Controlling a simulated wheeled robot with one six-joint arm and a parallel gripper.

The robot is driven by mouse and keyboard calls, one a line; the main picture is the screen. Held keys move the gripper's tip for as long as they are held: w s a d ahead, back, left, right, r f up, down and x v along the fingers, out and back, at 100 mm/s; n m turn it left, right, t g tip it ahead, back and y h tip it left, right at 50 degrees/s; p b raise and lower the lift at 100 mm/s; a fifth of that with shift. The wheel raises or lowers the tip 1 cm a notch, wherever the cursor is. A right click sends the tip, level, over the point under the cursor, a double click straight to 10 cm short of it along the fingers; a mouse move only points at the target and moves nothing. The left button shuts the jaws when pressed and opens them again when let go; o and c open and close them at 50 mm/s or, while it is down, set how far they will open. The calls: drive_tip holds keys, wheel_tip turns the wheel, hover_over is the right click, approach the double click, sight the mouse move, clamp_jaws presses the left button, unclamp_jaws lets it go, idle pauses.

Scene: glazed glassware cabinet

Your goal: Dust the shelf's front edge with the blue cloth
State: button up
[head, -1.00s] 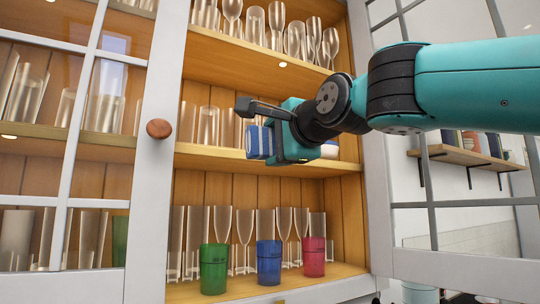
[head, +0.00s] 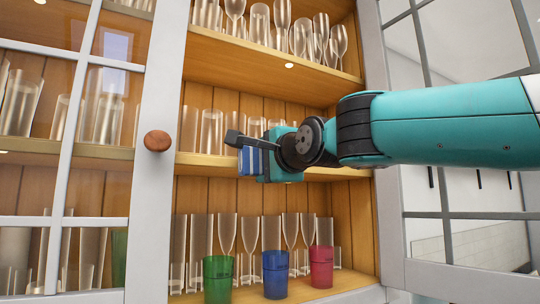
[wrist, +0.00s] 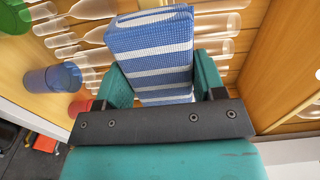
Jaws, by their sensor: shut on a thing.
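My gripper (head: 264,163) is shut on the blue cloth (head: 247,161), a folded pad with white stripes. The cloth also fills the upper middle of the wrist view (wrist: 150,45), between the two teal fingers.
Glasses stand on every shelf. Green (head: 217,280), blue (head: 275,274) and red (head: 321,266) tumblers stand at the front of the bottom shelf. A glazed door with a wooden knob (head: 157,140) is at left; the open right door (head: 470,250) is beside my arm.

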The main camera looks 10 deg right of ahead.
drive_tip(key=shift+p+x, duration=0.55)
drive_tip(key=shift+x, duration=0.7)
idle(0.5)
drive_tip(key=shift+w+d+b, duration=0.25)
drive_tip(key=shift+w+d, duration=0.05)
drive_tip(key=shift+d, duration=0.6)
drive_tip(key=shift+w+d+b, duration=0.25)
drive_tip(key=shift+w+d, duration=0.1)
drive_tip(key=shift+d, duration=0.6)
drive_tip(key=w+d, duration=0.3)
drive_tip(key=d, duration=0.4)
drive_tip(key=shift+s+a+b, duration=0.15)
drive_tip(key=shift+s+a, duration=0.1)
drive_tip(key=shift+a, duration=0.35)
drive_tip(key=shift+s+a+b, duration=0.1)
drive_tip(key=shift+s+a, duration=0.2)
drive_tip(key=shift+a, duration=0.35)
drive_tip(key=shift+s+a+b, duration=0.15)
drive_tip(key=shift+s+a, duration=0.1)
drive_tip(key=shift+a, duration=0.35)
drive_tip(key=shift+s+a+b, duration=0.1)
drive_tip(key=shift+s+a, duration=0.35)
drive_tip(key=shift+a, duration=0.7)
drive_tip(key=shift+s+a+b, duration=0.1)
drive_tip(key=shift+s+a, duration=0.3)
drive_tip(key=shift+a, duration=0.8)
drive_tip(key=shift+s+a+b, duration=0.1)
drive_tip(key=shift+s+a, duration=0.35)
drive_tip(key=shift+a, duration=0.7)
